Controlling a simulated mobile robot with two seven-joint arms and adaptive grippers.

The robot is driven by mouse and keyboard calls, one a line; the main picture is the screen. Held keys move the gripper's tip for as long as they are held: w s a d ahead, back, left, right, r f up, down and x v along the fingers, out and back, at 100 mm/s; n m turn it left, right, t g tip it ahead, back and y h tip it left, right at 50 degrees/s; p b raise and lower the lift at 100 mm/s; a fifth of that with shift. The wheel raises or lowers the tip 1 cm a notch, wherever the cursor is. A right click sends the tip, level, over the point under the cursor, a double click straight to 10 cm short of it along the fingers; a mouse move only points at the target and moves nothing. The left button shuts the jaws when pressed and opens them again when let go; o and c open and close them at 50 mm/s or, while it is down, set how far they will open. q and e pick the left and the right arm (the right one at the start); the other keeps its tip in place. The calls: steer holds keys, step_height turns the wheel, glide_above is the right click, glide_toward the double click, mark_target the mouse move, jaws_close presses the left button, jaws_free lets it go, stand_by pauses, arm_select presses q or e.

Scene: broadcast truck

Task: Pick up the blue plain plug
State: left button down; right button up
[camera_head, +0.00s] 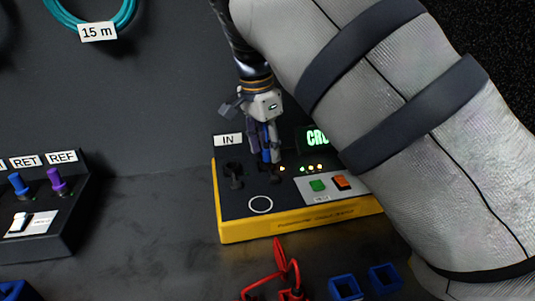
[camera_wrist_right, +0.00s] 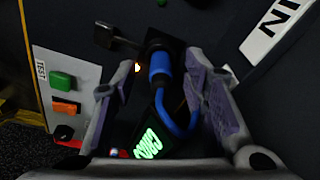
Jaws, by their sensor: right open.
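The blue plain plug (camera_head: 266,150) stands at the yellow-edged box (camera_head: 232,228), near the IN label. In the right wrist view the plug (camera_wrist_right: 160,68) has a blue collar, a dark end and a blue cable curving toward the camera. My right gripper (camera_head: 264,148) points down over the box. In the wrist view its two fingers (camera_wrist_right: 160,62) are apart, one on each side of the plug. I cannot tell whether either finger touches it. The plug's seat on the box is largely hidden. My left gripper is not in view.
Black connectors (camera_head: 234,176) stand on the box left of my gripper. Green (camera_head: 317,185) and orange (camera_head: 342,182) buttons lie to its right. A panel with blue and purple plugs (camera_head: 56,182) is at left. A red cable (camera_head: 283,262) and blue sockets (camera_head: 346,287) lie in front.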

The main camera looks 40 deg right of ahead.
steer(key=shift+f, duration=0.45)
jaws_close()
steer(key=shift+r, duration=0.1)
